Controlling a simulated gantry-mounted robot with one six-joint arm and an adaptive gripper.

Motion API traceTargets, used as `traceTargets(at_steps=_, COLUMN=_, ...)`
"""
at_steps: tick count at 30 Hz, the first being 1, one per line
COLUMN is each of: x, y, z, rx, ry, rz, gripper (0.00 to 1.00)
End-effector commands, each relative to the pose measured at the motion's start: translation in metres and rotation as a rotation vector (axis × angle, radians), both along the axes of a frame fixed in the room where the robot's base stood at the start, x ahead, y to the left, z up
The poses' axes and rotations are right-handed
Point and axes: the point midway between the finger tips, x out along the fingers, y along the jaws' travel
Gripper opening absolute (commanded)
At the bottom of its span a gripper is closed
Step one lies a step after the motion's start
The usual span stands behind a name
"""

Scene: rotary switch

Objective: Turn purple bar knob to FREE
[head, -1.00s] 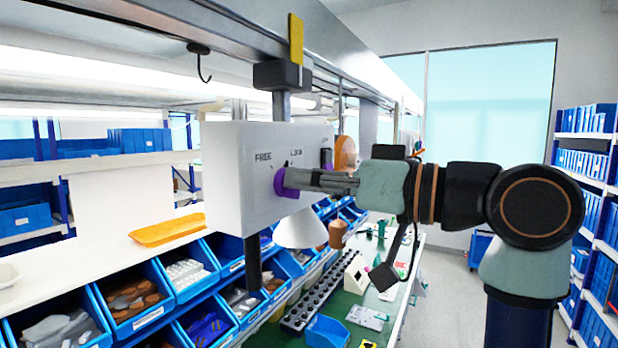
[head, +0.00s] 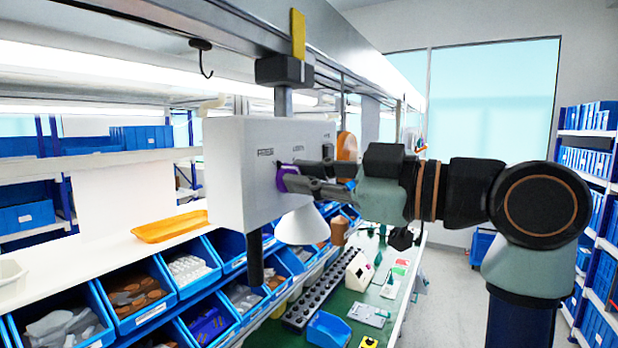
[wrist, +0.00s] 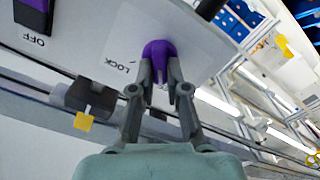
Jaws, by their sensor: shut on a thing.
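The purple bar knob (head: 283,182) is on the front face of the white box (head: 228,180) that hangs below the overhead beam. FREE (head: 265,152) and LOCK (head: 297,149) are printed above it. My gripper (head: 294,177) reaches in from the right, its fingers one above the other. In the wrist view, the fingertips of my gripper (wrist: 160,72) are closed on the two sides of the purple knob (wrist: 159,48). The LOCK label (wrist: 120,68) is left of the knob there. FREE is not readable there, and I cannot tell exactly where the knob points.
A black switch beside an OFF label (wrist: 33,42) is on the same face. An orange rounded part (head: 346,146) and a white lampshade (head: 300,226) are close to my gripper. Blue bins (head: 150,317) and a green bench (head: 340,303) lie below. The floor at right is open.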

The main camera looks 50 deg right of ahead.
Motion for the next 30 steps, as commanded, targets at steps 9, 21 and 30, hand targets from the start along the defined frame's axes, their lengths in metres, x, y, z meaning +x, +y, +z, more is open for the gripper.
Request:
traceTargets(at_steps=9, x=-0.0004, y=0.001, z=-0.0001, rx=-0.154, ry=-0.038, rz=0.0, gripper=0.0)
traceTargets(at_steps=21, x=-0.0006, y=0.0012, z=0.0, rx=-0.201, ry=-0.049, rz=0.0, gripper=0.0)
traceTargets(at_steps=30, x=-0.0006, y=0.0012, z=0.0, rx=-0.201, ry=-0.049, rz=0.0, gripper=0.23)
